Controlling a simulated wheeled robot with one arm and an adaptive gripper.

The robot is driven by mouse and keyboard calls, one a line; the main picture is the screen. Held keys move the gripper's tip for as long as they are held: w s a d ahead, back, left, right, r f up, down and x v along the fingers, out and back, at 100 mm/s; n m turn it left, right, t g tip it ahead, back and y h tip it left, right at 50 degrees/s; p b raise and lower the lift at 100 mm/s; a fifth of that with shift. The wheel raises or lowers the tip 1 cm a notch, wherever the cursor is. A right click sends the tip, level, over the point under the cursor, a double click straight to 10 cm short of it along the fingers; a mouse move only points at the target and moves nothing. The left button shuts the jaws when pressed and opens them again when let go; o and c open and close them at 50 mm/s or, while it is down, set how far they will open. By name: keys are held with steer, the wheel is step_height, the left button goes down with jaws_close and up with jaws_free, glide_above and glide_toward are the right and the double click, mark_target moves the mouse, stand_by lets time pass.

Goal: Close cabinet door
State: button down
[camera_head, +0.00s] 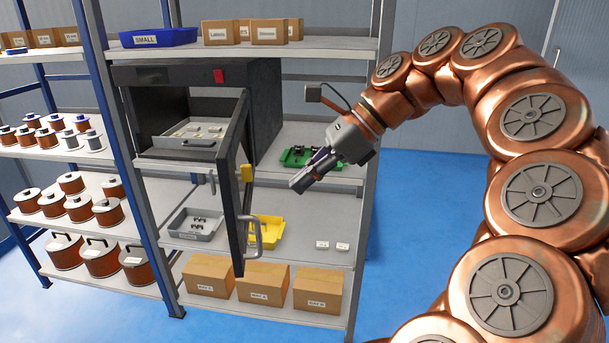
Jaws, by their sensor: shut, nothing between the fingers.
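The dark cabinet (267,110) sits on a shelf of the rack. Its door (232,185) stands wide open, swung out toward me and seen nearly edge-on. Inside the cabinet is a grey tray (185,137) with small parts. My gripper (298,184) is shut and empty, to the right of the door and apart from it in the picture, with its fingers pointing down-left.
A green tray (297,158) lies behind my gripper. A yellow bin (267,231) and a grey bin (195,225) sit on the shelf below. Cardboard boxes (263,283) stand lowest. Left shelves hold copper spools (78,208). Blue floor (424,200) at right is free.

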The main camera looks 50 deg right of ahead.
mark_target(236, 219)
steer(key=x, duration=0.3)
steer(key=r+x, duration=0.1)
steer(key=x, duration=0.2)
steer(key=w+a+x, duration=0.1)
steer(key=x, duration=0.2)
steer(key=shift+a+r+p, duration=0.1)
steer(key=shift+p, duration=0.25)
steer(key=shift+w+a, duration=0.45)
steer(key=shift+w, duration=0.05)
steer(key=shift+w+a, duration=0.1)
steer(key=shift+a, duration=0.05)
